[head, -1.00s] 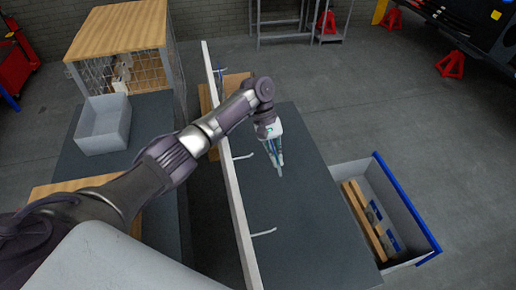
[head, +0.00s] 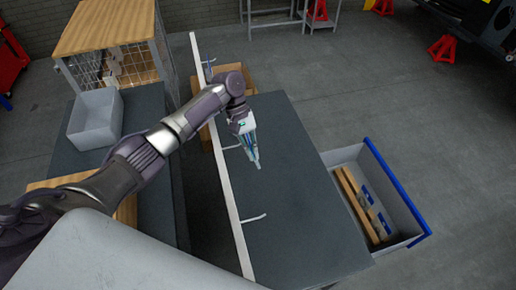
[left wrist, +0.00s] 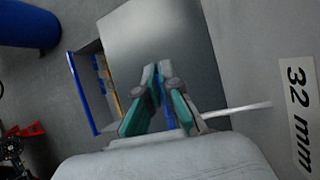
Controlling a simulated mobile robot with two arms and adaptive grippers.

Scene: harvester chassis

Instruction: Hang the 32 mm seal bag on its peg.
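My left gripper (head: 257,160) hangs tip-down over the dark table, just right of the middle peg (head: 232,147) on the long white panel. In the left wrist view its teal-padded fingers (left wrist: 156,72) are nearly together. A thin blue strip (left wrist: 169,108) shows between them; I take it for the seal bag seen edge-on, mostly hidden by the fingers. A "32 mm" label (left wrist: 301,118) is on the panel at the right. A bare white peg (left wrist: 238,109) sticks out toward the fingers. My right gripper is not in view.
Another bare peg (head: 255,218) is nearer on the panel (head: 229,195). A small blue thing (head: 209,68) is at the far peg. A blue-rimmed bin (head: 402,190) stands right of the table (head: 300,215). A grey tray (head: 95,120) is at the left.

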